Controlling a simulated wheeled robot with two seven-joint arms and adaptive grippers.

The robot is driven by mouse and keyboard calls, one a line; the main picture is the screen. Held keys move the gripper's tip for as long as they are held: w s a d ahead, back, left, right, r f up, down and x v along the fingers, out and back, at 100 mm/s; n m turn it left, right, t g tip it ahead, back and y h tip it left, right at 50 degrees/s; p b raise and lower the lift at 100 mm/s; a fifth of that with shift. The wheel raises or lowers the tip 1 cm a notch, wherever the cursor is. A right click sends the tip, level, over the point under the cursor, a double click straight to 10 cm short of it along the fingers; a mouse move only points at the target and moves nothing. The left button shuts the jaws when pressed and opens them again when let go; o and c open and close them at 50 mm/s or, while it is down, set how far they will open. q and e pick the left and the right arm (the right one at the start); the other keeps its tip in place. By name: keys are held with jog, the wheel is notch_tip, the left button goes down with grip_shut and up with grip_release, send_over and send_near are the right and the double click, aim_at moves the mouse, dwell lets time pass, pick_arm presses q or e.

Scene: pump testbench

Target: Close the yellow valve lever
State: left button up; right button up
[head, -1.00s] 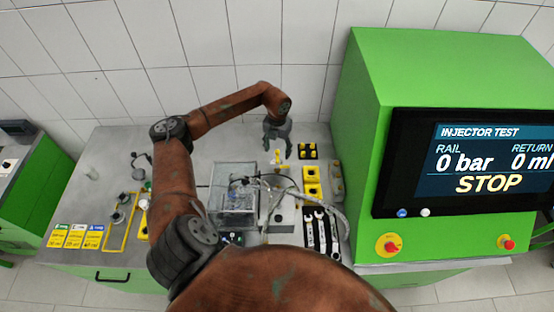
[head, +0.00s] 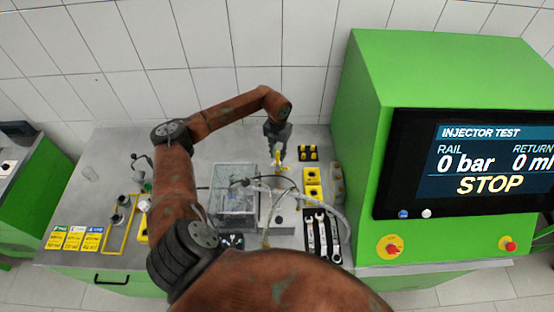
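The yellow valve lever (head: 278,160) stands at the back of the bench, behind the clear box and its hoses. My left gripper (head: 277,147) comes down from above, with its fingertips at the lever's upper end. The fingers look narrow and close together from here. I cannot tell whether they are shut on the lever or only around or in front of it. The gripper hides the top of the lever. My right gripper is not in view.
A clear box (head: 234,197) with cables and hoses stands in front of the lever. Yellow blocks (head: 312,174) and wrenches (head: 321,232) lie to its right. The green test cabinet (head: 440,75) bounds the right side. Bare bench lies at the back left.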

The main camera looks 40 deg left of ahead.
pick_arm(q)
jog(key=shift+c, duration=0.9)
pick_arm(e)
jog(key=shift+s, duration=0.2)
pick_arm(q)
jog(key=shift+a, duration=0.1)
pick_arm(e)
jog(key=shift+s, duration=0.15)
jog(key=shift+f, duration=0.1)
pick_arm(q)
jog(key=shift+w+d, duration=0.5)
jog(key=shift+d, duration=0.25)
jog(key=shift+c, duration=0.4)
jog(key=shift+d, duration=0.1)
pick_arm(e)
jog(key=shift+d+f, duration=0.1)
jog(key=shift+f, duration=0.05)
pick_arm(q)
jog(key=shift+d, duration=0.1)
jog(key=shift+w+d, duration=0.25)
jog(key=shift+d, duration=0.65)
